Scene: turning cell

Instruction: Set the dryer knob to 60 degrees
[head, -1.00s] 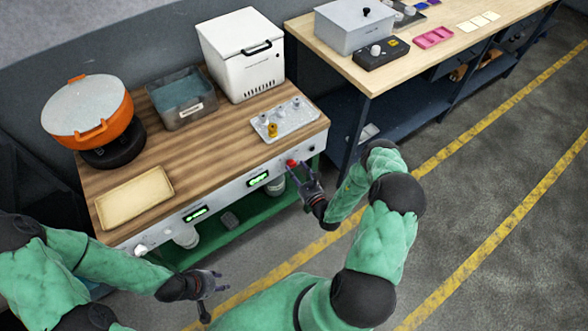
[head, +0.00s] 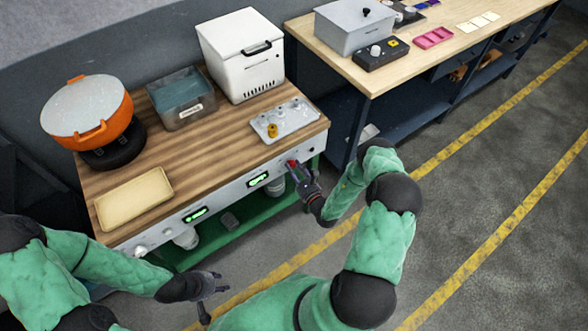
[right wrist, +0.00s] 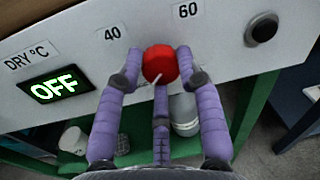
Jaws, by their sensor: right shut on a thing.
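The red dryer knob (right wrist: 159,64) sits on the grey front panel (right wrist: 225,45) between the printed marks 40 and 60. A pale pointer line on the knob points downward. The display (right wrist: 55,87) beside it, under the label DRY °C, reads OFF. My right gripper (right wrist: 158,72) is shut on the knob, with fingers on its left and right sides and one below. In the head view my right gripper (head: 296,167) is at the panel's right part, covering most of the knob. My left gripper (head: 212,288) hangs in front of the bench, away from the panel, with its fingers apart and empty.
A dark round button (right wrist: 262,28) sits right of the 60 mark. The wooden bench top carries an orange pot (head: 88,112), a grey bin (head: 182,98), a white box (head: 242,55), a metal tray (head: 285,121) and a beige tray (head: 133,199). Floor in front is clear.

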